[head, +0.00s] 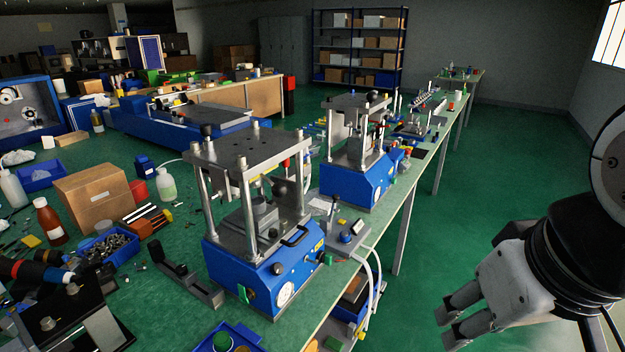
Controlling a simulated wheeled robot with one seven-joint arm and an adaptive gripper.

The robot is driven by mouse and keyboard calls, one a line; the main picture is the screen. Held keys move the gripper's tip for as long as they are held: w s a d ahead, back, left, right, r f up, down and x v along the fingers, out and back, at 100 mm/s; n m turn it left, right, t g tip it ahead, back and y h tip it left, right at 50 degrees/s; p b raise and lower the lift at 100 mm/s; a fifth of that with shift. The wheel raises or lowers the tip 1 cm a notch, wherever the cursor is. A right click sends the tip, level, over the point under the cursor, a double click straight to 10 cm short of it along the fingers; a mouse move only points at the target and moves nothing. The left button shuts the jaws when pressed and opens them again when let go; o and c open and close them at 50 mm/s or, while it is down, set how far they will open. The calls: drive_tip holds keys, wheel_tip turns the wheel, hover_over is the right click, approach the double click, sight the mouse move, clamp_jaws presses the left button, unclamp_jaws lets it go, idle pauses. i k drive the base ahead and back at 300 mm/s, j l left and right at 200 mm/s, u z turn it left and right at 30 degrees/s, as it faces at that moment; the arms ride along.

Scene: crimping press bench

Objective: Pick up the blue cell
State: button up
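My gripper (446,327) is at the lower right of the head view, over the green floor and to the right of the bench. Its two fingers are apart with nothing between them. I cannot pick out a blue cell with certainty. A small dark blue block (146,166) stands behind the cardboard box, but I cannot tell what it is. A blue tray (250,336) with a round green piece sits at the bottom edge, partly cut off. The near crimping press (262,282) has a blue base, steel posts and a gauge.
A second blue press (352,187) stands farther along the bench (312,318). A small control box (348,232) with hoses sits by the bench's right edge. A cardboard box (92,196), bottles and a blue bin of metal parts (122,254) crowd the left. The floor (500,190) right of the bench is clear.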

sight(345, 236)
drive_tip(key=i+l+u, duration=0.2)
drive_tip(key=i+l, duration=0.15)
drive_tip(key=i+l+u, duration=0.2)
drive_tip(key=i+l, duration=0.15)
drive_tip(key=i+l+u, duration=0.2)
drive_tip(key=l, duration=0.35)
drive_tip(key=i, duration=0.1)
